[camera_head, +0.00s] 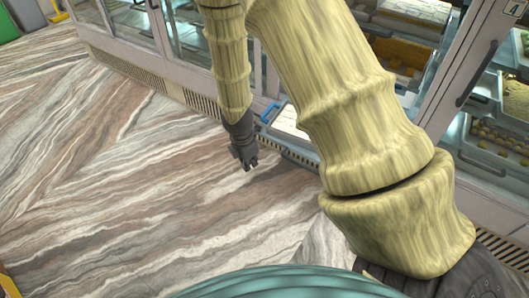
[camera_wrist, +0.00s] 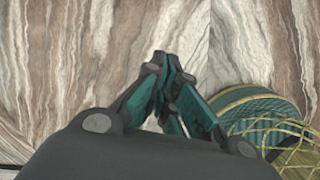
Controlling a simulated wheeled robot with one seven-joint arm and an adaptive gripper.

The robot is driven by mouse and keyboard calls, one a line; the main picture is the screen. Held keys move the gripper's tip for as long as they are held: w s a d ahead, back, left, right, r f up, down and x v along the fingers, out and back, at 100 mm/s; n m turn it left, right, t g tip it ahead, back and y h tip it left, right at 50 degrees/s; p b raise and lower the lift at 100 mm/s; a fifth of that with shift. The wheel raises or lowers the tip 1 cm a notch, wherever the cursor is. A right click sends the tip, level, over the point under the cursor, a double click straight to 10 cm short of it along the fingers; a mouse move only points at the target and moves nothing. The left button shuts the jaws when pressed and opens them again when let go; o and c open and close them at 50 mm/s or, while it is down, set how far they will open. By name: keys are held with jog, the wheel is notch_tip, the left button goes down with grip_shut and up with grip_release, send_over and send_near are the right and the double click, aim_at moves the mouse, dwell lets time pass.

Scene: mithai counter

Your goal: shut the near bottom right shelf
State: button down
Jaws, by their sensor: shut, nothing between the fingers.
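A low shelf (camera_head: 300,153) at the bottom of the display counter stands out over the floor, with pale sweets on it and a blue piece at its left corner. My arm hides its right part, so I cannot tell how far it reaches or be sure that it is the near bottom right shelf. My gripper (camera_head: 246,163) hangs low over the floor, just left of this shelf and apart from it, pointing down. In the wrist view my gripper (camera_wrist: 164,62) has its fingers together, empty, above bare floor.
The glass-fronted counter (camera_head: 140,52) runs along the back, with a vented base. At right, more trays (camera_head: 492,150) of sweets sit behind a dark-handled frame. A yellow object (camera_head: 62,14) stands at far left. The marbled floor (camera_head: 110,180) left of my gripper is clear.

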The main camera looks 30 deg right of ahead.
jog(key=w+d+r+n+t+h+b, duration=0.1)
jog(key=w+d+r+n+h+b, duration=0.1)
jog(key=w+d+r+n+b, duration=0.4)
jog(key=w+d+f+m+b, duration=0.1)
jog(key=w+d+f+b, duration=0.1)
jog(key=f, duration=0.3)
jog(key=w+d+f+b, duration=0.2)
jog(key=d+f, duration=0.2)
jog(key=f, duration=0.2)
jog(key=shift+d+f+m, duration=0.15)
jog(key=shift+d+m, duration=0.1)
jog(key=shift+m, duration=0.15)
